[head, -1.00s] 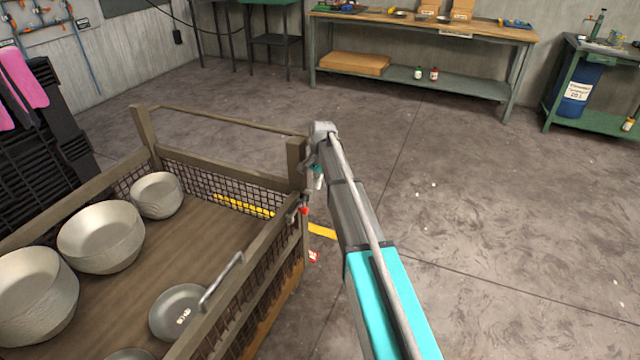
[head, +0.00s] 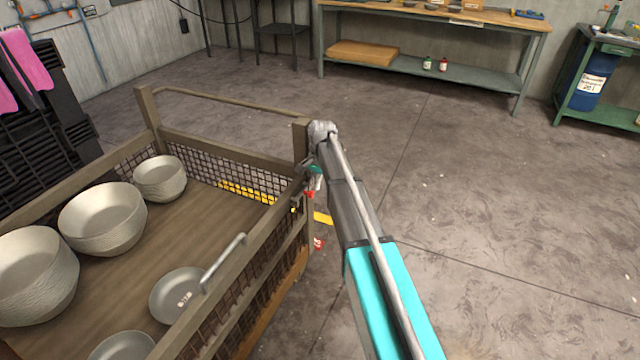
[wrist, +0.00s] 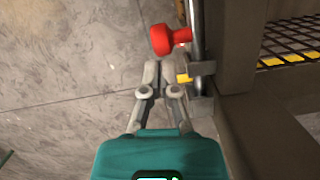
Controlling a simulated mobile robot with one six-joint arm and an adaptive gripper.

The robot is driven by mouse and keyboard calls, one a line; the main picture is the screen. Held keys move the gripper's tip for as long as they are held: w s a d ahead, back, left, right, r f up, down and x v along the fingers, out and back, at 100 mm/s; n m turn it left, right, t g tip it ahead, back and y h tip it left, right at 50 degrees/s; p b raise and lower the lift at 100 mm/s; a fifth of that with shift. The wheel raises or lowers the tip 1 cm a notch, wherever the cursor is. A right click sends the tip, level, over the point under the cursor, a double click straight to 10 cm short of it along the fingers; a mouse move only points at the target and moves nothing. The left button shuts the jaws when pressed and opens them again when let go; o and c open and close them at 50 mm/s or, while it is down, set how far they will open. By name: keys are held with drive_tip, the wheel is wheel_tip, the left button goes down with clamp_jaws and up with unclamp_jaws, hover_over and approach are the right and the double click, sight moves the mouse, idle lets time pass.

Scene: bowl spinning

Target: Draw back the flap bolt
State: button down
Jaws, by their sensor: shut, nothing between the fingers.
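The flap bolt is a grey metal rod with a red knob (wrist: 168,39) on the crate's corner post in the wrist view. The knob also shows as a small red spot in the head view (head: 309,194). My gripper (wrist: 152,72) is shut and empty, its fingertips just short of the knob and beside the rod's bracket (wrist: 202,78). I cannot tell whether they touch the knob. In the head view my arm partly covers the gripper at the crate's corner.
The crate holds stacked grey bowls (head: 103,219) and flatter dishes (head: 178,294) on its wooden floor. A crate post (wrist: 240,60) stands close to the right of my gripper. Open concrete floor (head: 500,220) lies to the right. A workbench (head: 430,15) stands at the back.

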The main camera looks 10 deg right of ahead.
drive_tip(key=s+a, duration=0.2)
drive_tip(key=s, duration=0.1)
drive_tip(key=shift+s+a, duration=0.25)
drive_tip(key=shift+s, duration=0.05)
idle(0.3)
drive_tip(key=shift+w, duration=0.1)
drive_tip(key=p, duration=1.2)
approach(310, 192)
drive_tip(key=d+r, duration=0.2)
drive_tip(key=r, duration=0.1)
drive_tip(key=shift+w+d+r, duration=0.15)
drive_tip(key=shift+w, duration=0.25)
